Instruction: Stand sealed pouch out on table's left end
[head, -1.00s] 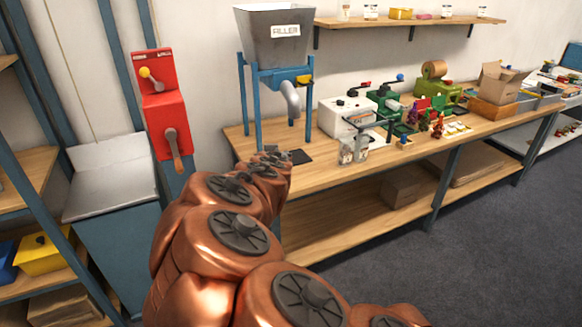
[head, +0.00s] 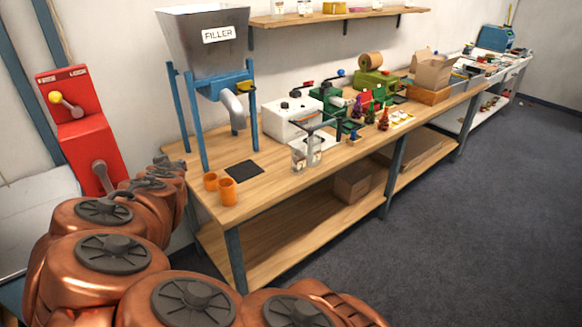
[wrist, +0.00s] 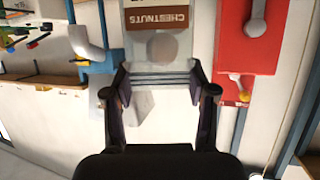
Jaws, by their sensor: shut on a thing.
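My gripper (wrist: 163,90) is shut on a pale pouch (wrist: 130,48) with a brown "CHESTNUTS" label in the wrist view. The lettering is upside down there, and the fingers hold the pouch at its near edge, clear of any surface I can make out. In the head view my gripper (head: 168,162) is small and partly covered by my arm, off the left end of the table (head: 262,195). The pouch cannot be made out there. Two clear containers (head: 300,158) (head: 315,150) stand near the table's front edge.
A white machine (head: 291,118) is farther right. A red wall unit (head: 82,130) is at the left.

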